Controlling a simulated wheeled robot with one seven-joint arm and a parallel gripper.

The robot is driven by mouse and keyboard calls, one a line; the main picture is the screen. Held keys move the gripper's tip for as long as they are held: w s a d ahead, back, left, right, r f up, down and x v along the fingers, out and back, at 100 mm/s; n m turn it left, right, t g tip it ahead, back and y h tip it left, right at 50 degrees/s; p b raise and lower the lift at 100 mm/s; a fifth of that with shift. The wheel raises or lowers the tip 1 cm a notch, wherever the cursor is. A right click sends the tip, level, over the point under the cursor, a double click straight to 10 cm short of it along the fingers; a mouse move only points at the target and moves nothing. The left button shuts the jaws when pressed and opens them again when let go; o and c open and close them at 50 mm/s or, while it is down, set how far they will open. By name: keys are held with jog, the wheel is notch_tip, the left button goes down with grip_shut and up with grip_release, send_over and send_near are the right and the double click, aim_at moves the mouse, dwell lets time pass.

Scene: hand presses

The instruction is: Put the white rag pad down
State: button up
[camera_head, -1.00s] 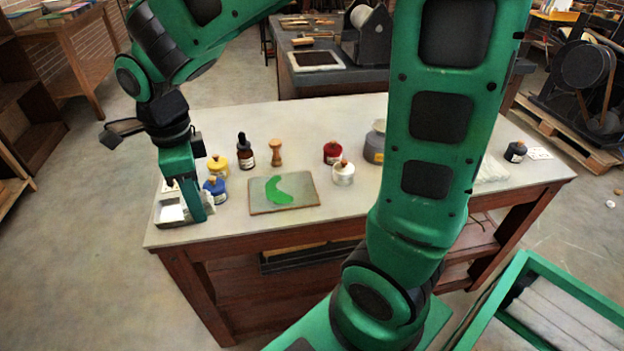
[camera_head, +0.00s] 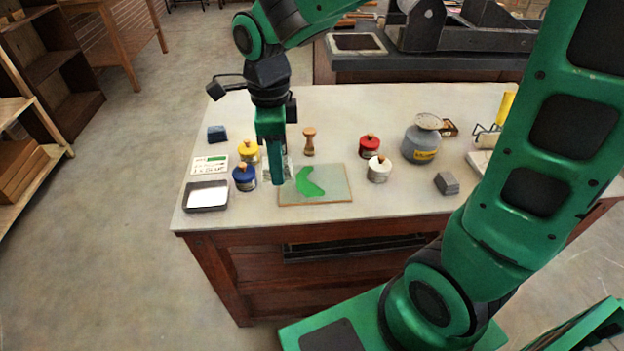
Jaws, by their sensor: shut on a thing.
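My gripper (camera_head: 281,176) points straight down at the left end of the glass slab (camera_head: 340,193), which carries a green smear. It is shut on the white rag pad (camera_head: 289,166), of which only a pale patch shows beside the green finger. The rest of the pad is hidden, and I cannot tell whether it touches the slab or the bench. To the left, a grey metal tray (camera_head: 206,208) with something white inside lies near the bench's front left corner.
Close left of my gripper stand a blue jar (camera_head: 244,180) and a yellow jar (camera_head: 247,152). A wooden-handled tool (camera_head: 309,141), a red jar (camera_head: 369,147) and a white jar (camera_head: 378,171) stand to the right. Bare bench (camera_head: 400,197) lies right of the slab.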

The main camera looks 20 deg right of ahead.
send_over(314, 181)
notch_tip(314, 181, down, 7)
jog(key=shift+w+f, duration=0.1)
jog(key=shift+w, duration=0.05)
jog(key=shift+f, duration=1.95)
jog(key=shift+f, duration=0.2)
